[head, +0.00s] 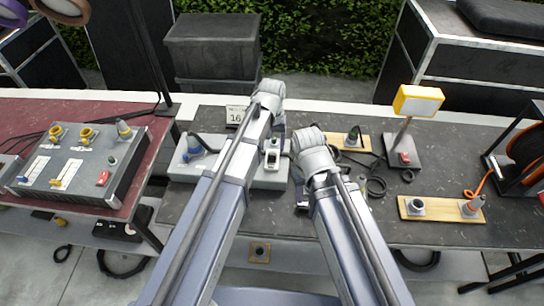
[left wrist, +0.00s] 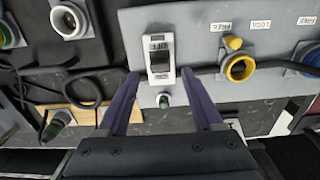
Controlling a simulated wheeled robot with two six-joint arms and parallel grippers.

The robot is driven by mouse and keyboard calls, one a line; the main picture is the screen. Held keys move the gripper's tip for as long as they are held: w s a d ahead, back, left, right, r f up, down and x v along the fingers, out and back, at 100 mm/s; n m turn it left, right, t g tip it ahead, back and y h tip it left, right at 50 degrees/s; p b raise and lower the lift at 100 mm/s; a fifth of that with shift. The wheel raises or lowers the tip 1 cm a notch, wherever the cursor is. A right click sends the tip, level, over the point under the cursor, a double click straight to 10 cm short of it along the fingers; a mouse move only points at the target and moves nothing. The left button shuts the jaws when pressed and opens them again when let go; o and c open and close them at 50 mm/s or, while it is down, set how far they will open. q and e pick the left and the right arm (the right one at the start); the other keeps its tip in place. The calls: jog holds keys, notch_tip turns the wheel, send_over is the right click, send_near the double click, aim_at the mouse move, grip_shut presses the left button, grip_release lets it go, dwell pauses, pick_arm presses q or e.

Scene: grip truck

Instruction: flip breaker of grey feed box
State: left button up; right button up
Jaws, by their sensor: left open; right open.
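The grey feed box (head: 268,182) stands on the dark table near the middle, partly hidden by my left arm. Its breaker (head: 272,155) is a white upright module; in the left wrist view the breaker (left wrist: 160,58) shows a dark rocker and small labels. My left gripper (left wrist: 160,74) is open, with one finger on each side of the breaker's lower part in that view; I cannot tell whether they touch it. A small green-tipped indicator (left wrist: 163,100) sits below the breaker. My right gripper (head: 302,198) is beside the box's right end, its fingers mostly hidden.
A yellow socket (left wrist: 240,68) and a blue connector (left wrist: 312,57) are on the box's face. A work light (head: 418,101), wooden boards with connectors (head: 440,208) and cables lie to the right. A larger grey panel (head: 88,165) stands on the left table.

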aim_at(272, 156)
pick_arm(q)
notch_tip(272, 156, down, 4)
jog(key=b, duration=0.3)
jog(key=shift+f, duration=0.1)
jog(key=shift+c, duration=0.2)
grip_shut()
jog(key=shift+w, duration=0.1)
